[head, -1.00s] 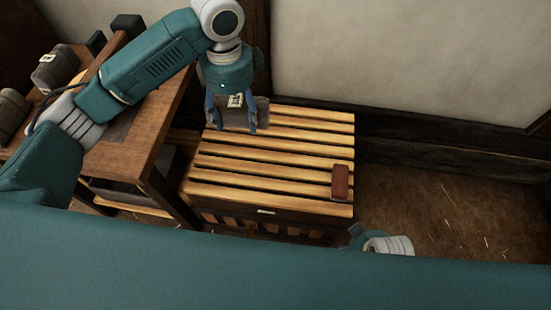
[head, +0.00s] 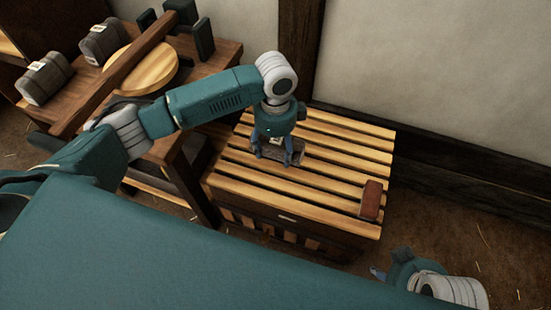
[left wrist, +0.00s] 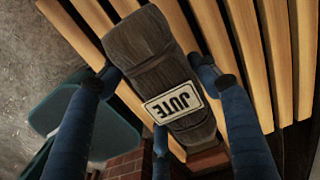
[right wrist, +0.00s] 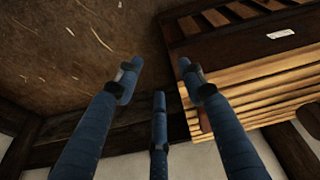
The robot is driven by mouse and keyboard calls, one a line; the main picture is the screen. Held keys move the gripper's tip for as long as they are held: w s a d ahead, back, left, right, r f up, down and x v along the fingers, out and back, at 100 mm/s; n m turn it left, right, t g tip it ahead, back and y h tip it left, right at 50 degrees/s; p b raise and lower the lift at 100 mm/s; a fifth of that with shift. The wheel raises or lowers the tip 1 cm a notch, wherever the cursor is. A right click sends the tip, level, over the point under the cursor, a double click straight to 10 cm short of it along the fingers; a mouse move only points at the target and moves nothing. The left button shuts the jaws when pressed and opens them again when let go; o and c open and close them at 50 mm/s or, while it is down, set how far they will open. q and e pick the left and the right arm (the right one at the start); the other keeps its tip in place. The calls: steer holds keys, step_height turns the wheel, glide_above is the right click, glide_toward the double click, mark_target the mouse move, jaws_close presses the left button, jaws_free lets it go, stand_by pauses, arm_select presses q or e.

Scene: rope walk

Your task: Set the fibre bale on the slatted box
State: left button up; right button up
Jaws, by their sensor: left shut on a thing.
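The fibre bale (head: 284,157) is a dark grey-brown bundle; in the left wrist view the bale (left wrist: 150,55) has a white JUTE label. My left gripper (head: 273,158) is shut on it, fingers on both sides. The bale is over the left-middle slats of the slatted box (head: 325,150); I cannot tell whether it touches them. The box also shows in the right wrist view (right wrist: 255,85). My right gripper (right wrist: 159,80) is open and empty, its fingers spread; in the head view only its edge shows at lower right.
A red-brown block (head: 371,200) lies on the box's right side. A wooden bench (head: 215,55) at left holds two more bales (head: 45,78) (head: 102,42) and a round wooden disc (head: 140,70). A wall stands behind.

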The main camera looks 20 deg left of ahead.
mark_target(275, 159)
arm_select(q)
step_height(275, 159, down, 2)
steer(key=shift+s+f+b, duration=0.1)
steer(key=shift+f+b, duration=0.1)
steer(key=shift+b, duration=0.1)
steer(key=shift+f, duration=1.05)
arm_select(e)
steer(key=w+a+r+t, duration=0.1)
steer(key=w+t, duration=0.1)
steer(key=w, duration=0.3)
steer(key=shift+w+a+t+y, duration=0.3)
steer(key=shift+w+a, duration=0.05)
arm_select(q)
steer(key=shift+f, duration=0.1)
steer(key=o, duration=1.2)
steer(key=shift+o, duration=0.2)
arm_select(e)
steer(key=shift+s+d+f, duration=0.1)
steer(key=shift+s+d, duration=0.05)
steer(key=shift+s, duration=0.15)
